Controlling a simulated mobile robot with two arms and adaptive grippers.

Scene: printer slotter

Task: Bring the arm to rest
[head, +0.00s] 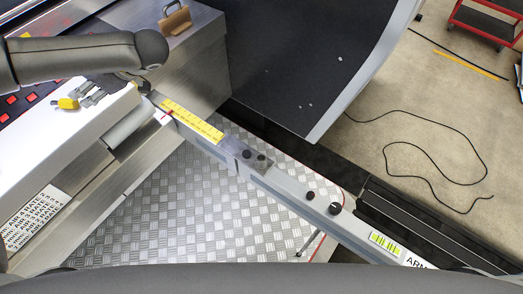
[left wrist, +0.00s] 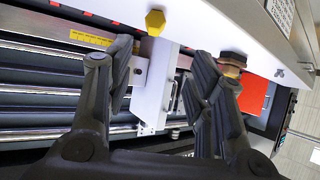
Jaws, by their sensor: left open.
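My left arm (head: 75,58) comes in from the left in the head view, above the machine's white ledge. Between and behind the fingers are a white plate (left wrist: 153,85) and a yellow hex knob (left wrist: 155,21). I see nothing held between the fingers. My right gripper is not in view.
A yellow-headed knob (head: 67,103) sits on the white ledge (head: 75,133). A metal rail with a yellow scale (head: 192,121) runs diagonally over a checkered metal plate (head: 165,205). A dark sloped table (head: 290,60) stands behind. A black cable (head: 430,150) lies on the floor at right.

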